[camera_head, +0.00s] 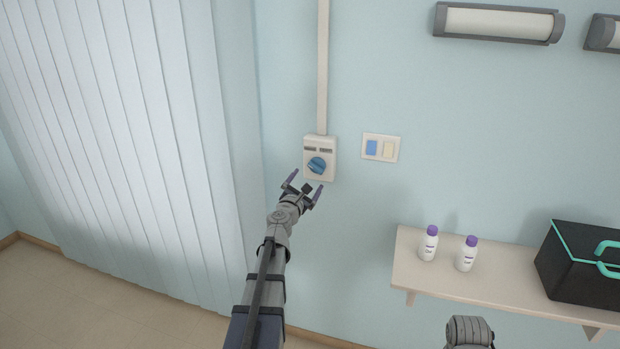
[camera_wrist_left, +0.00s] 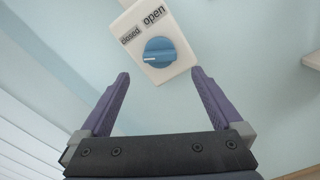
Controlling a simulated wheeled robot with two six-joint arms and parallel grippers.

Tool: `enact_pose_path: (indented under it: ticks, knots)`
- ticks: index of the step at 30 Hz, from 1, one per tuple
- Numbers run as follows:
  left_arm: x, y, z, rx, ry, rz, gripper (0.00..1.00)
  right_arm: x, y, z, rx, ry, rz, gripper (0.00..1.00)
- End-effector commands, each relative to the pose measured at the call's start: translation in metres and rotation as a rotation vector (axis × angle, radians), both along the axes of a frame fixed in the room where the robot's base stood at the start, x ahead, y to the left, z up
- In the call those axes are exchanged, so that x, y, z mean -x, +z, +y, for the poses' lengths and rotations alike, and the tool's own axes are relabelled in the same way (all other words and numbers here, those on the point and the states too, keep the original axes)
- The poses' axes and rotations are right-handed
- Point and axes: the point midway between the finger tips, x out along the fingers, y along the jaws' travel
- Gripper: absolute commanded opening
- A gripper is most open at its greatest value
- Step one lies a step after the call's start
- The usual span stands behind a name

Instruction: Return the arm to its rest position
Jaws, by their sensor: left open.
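My left gripper (camera_head: 304,188) reaches up toward the wall, open and empty, just below a white control box with a blue knob (camera_head: 317,165). In the left wrist view my two purple fingers (camera_wrist_left: 160,95) are spread apart, with the blue knob (camera_wrist_left: 159,52) beyond them and no finger touching it. The box carries the labels "closed" and "open", and the knob's white mark points toward the left, below the "closed" label. At the bottom of the head view a grey part of my other arm shows, but its gripper is not visible.
A switch plate (camera_head: 381,148) is on the wall right of the box. A shelf (camera_head: 480,287) at lower right holds two white bottles with purple caps (camera_head: 428,243) and a black case (camera_head: 585,265). Vertical blinds (camera_head: 120,130) hang on the left.

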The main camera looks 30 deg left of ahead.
Motion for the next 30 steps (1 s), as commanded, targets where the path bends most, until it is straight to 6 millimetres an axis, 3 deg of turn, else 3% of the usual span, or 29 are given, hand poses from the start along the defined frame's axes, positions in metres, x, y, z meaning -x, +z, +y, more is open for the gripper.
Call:
enact_pose_path:
  ticks: [17, 20, 23, 26, 30]
  knots:
    - [0.001, -0.001, -0.006, -0.017, -0.013, 0.007, 1.0, 0.0, 0.0, 0.0, 0.0, 0.0, 0.0, 0.5]
    - [-0.002, -0.005, -0.035, -0.114, -0.087, 0.047, 1.0, 0.0, 0.0, 0.0, 0.0, 0.0, 0.0, 0.5]
    - [-0.004, -0.019, -0.091, -0.315, -0.239, 0.124, 1.0, 0.0, 0.0, 0.0, 0.0, 0.0, 0.0, 0.5]
    - [0.003, -0.044, -0.16, -0.582, -0.446, 0.221, 1.0, 0.0, 0.0, 0.0, 0.0, 0.0, 0.0, 0.5]
    - [0.034, -0.093, -0.245, -0.972, -0.767, 0.348, 1.0, 0.0, 0.0, 0.0, 0.0, 0.0, 0.0, 0.5]
